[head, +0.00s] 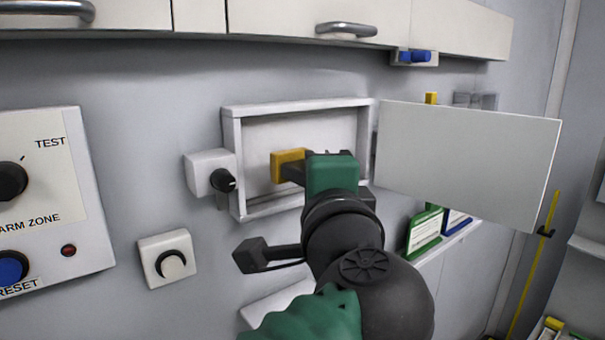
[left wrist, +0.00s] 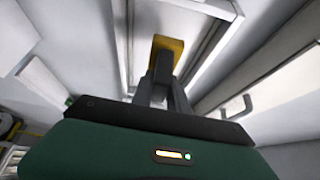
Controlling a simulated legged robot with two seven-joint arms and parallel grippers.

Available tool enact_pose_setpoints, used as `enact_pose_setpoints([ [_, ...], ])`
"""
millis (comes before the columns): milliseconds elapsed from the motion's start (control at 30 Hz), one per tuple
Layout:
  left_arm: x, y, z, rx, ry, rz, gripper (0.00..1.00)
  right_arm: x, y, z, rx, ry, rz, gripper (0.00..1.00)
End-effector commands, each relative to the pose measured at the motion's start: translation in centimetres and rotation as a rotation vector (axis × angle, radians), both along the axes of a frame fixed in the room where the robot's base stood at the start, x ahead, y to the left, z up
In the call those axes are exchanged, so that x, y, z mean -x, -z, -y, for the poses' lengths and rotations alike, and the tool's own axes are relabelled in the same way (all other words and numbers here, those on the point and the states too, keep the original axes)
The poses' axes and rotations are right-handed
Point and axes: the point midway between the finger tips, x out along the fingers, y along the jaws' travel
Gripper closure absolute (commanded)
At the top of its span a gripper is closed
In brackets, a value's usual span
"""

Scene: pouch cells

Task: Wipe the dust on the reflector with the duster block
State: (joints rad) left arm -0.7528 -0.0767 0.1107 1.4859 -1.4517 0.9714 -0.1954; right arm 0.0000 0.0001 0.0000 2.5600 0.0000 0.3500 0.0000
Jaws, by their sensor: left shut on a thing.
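The yellow duster block (head: 287,165) is in the jaws of my left gripper (head: 292,172), which is shut on it. In the head view the block is in front of the pale panel inside a white frame (head: 230,165), left of its middle. This recessed panel looks like the reflector (head: 335,135); I make out no clear dust on it. Whether the block touches the panel I cannot tell. The left wrist view also shows the block (left wrist: 168,43) beyond the fingers. My forearm and wrist hide the frame's lower right. My right gripper is not in view.
An open white door panel (head: 465,160) stands out to the right of the frame. A white box with a black knob (head: 222,180) is at the frame's left. A control panel (head: 50,190) is further left. Cabinets (head: 300,18) hang above. A shelf with cards (head: 425,228) is lower right.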

Motion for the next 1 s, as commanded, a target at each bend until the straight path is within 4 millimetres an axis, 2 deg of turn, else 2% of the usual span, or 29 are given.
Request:
enact_pose_setpoints([
  [167,1.2,0.1,0.9,0.000,0.001,0.000,1.00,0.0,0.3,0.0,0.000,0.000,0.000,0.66],
  [533,1.6,0.1,1.3,0.000,0.003,0.000,1.00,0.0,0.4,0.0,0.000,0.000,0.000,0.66],
  [800,3.6,0.1,2.7,0.000,0.002,-0.001,1.00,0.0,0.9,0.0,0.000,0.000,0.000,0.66],
  [1000,3.7,0.0,2.7,0.000,0.001,-0.001,1.00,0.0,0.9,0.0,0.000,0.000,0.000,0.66],
])
